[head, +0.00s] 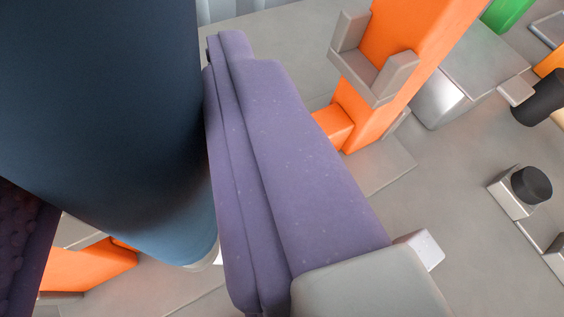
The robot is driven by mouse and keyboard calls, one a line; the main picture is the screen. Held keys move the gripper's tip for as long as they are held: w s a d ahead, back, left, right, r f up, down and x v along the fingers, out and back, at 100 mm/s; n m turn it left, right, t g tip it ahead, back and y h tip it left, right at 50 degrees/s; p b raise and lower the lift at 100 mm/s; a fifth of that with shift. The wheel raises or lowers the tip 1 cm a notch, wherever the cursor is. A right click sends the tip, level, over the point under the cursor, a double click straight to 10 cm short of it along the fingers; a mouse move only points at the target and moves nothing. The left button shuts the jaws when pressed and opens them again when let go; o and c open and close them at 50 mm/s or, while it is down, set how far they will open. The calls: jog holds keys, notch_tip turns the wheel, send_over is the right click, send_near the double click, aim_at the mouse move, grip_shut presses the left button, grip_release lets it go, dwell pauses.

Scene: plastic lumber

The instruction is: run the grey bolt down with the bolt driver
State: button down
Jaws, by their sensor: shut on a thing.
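The bolt driver (105,110) is a large dark blue cylinder that fills the left of the head view, paler blue towards its lower end, with a light rim there. My gripper (125,190) is shut on it. A smooth purple finger lies along its right side, and a dark, textured purple part shows at the lower left edge. The driver looks tilted in the picture. I cannot make out the grey bolt; the driver and the purple finger hide much of the middle. Whether the driver touches anything at its lower end is hidden.
An orange post (400,40) with a grey bracket (372,62) stands at upper right. Another orange piece (85,268) lies at lower left. A dark round knob (531,185) on a pale block and a dark cylinder (540,97) are at right. Grey floor (440,190) between is clear.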

jog(key=w+d+r+h+p, duration=0.1)
jog(key=w+d+r+p, duration=0.1)
jog(key=w+d, duration=0.4)
jog(key=shift+w+d+r, duration=0.3)
jog(key=shift+d+r, duration=0.35)
jog(key=shift+d, duration=0.25)
jog(key=shift+f+b, duration=0.1)
jog(key=shift+b, duration=0.4)
jog(key=shift+y, duration=0.3)
notch_tip(320, 180, down, 5)
jog(key=b, duration=0.6)
jog(key=shift+f, duration=0.2)
jog(key=shift+s+a+b, duration=0.15)
jog(key=shift+b, duration=0.15)
